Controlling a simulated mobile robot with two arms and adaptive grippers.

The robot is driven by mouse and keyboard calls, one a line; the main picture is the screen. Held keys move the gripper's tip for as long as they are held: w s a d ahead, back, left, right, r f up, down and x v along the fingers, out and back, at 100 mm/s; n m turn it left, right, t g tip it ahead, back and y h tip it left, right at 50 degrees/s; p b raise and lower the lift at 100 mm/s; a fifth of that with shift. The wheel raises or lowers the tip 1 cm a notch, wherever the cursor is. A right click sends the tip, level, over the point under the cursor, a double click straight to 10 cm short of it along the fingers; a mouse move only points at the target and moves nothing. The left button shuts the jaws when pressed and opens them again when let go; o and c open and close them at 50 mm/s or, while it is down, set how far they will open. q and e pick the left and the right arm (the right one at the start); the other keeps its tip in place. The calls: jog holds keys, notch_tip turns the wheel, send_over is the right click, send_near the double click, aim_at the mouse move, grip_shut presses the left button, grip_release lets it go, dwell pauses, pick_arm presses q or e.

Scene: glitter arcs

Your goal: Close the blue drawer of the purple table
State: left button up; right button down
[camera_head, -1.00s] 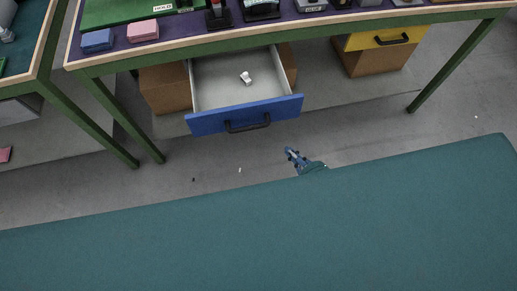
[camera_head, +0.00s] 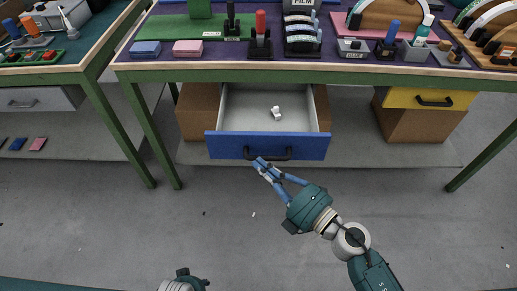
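The blue drawer (camera_head: 225,146) is pulled open under the purple table (camera_head: 370,72). Its blue front with a dark handle (camera_head: 287,154) faces me, and its grey inside shows. A small white object (camera_head: 276,113) lies in it. My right gripper (camera_head: 259,163) is in front of the drawer front, its fingertips by the left part of the handle. Its fingers look close together with nothing between them. I cannot tell whether it touches the front or handle. A dark and white part of my body shows at the bottom edge; my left gripper is not recognisable.
A yellow drawer (camera_head: 402,98) is under the table at the right. Green table legs (camera_head: 151,135) stand at both sides. Another table with a grey drawer (camera_head: 40,99) is at the left. Grey floor (camera_head: 120,225) in front is clear apart from small specks.

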pick_arm(q)
jog(key=shift+w+r, duration=0.35)
jog(key=shift+r, duration=0.05)
pick_arm(e)
jog(key=shift+w+a, duration=0.25)
jog(key=shift+w, duration=0.65)
jog(key=shift+w+a, duration=0.2)
jog(key=shift+w, duration=0.65)
jog(key=shift+w+a, duration=0.25)
jog(key=shift+w, duration=0.65)
jog(key=shift+w, duration=0.15)
